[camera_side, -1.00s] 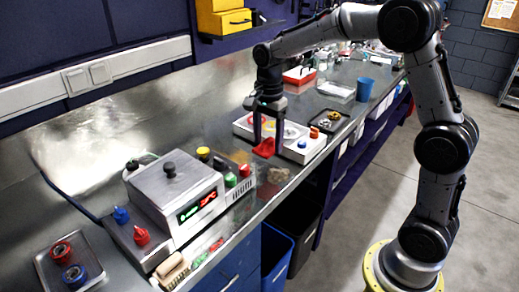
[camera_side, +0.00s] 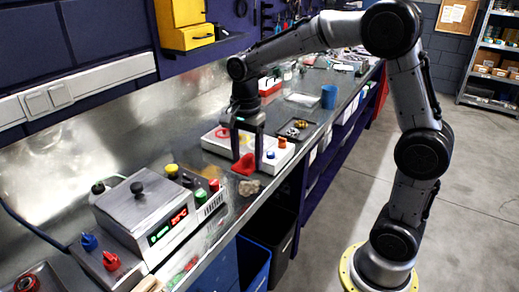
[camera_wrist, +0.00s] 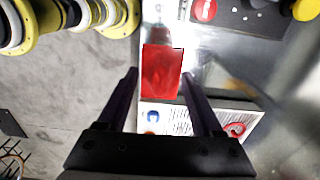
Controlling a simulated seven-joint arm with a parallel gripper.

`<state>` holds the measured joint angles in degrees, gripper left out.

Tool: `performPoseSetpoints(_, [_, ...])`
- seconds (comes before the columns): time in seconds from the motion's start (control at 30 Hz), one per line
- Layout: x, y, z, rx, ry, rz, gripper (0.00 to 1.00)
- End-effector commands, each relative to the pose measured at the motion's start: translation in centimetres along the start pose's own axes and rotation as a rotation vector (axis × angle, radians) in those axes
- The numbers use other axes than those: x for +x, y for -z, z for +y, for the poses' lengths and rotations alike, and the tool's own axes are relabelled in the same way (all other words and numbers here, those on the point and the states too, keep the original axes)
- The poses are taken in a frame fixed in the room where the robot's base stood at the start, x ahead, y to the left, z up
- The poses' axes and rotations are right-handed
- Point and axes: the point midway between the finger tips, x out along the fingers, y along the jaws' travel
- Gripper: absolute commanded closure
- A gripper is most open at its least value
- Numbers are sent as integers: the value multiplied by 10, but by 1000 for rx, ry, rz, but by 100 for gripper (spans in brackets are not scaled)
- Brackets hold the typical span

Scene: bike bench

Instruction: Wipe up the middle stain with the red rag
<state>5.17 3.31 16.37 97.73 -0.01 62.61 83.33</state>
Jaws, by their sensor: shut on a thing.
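My gripper (camera_side: 247,158) points down over the front part of the steel bench. It is shut on the red rag (camera_side: 244,164), which hangs between its fingertips. In the wrist view the rag (camera_wrist: 161,72) shows as a red block between the two dark fingers. A brownish stain (camera_side: 249,187) lies on the bench near the front edge, just below the rag in the side picture. The rag appears apart from it, but the exact height is hard to tell. A faint yellow-brown smear (camera_wrist: 240,88) shows right of the fingers in the wrist view. I cannot tell which stain is the middle one.
A white board (camera_side: 222,143) with coloured knobs stands behind the gripper. A metal box with a red display (camera_side: 145,205) stands at the left. A black tray (camera_side: 296,129) and a blue cup (camera_side: 328,97) are farther along. Bins (camera_side: 253,262) stand below the front edge.

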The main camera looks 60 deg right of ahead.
Motion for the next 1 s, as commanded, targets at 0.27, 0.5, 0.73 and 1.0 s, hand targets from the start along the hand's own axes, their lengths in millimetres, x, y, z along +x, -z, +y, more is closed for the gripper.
performPoseSetpoints(0.27, [14, 0, -6, 0, 0, 0, 85])
performPoseSetpoints(0.5, [30, 0, -5, 0, -1, 0, 85])
performPoseSetpoints(0.73, [47, 0, -5, 0, -2, 0, 85])
performPoseSetpoints(1.0, [66, 0, -6, 0, 0, 0, 85])
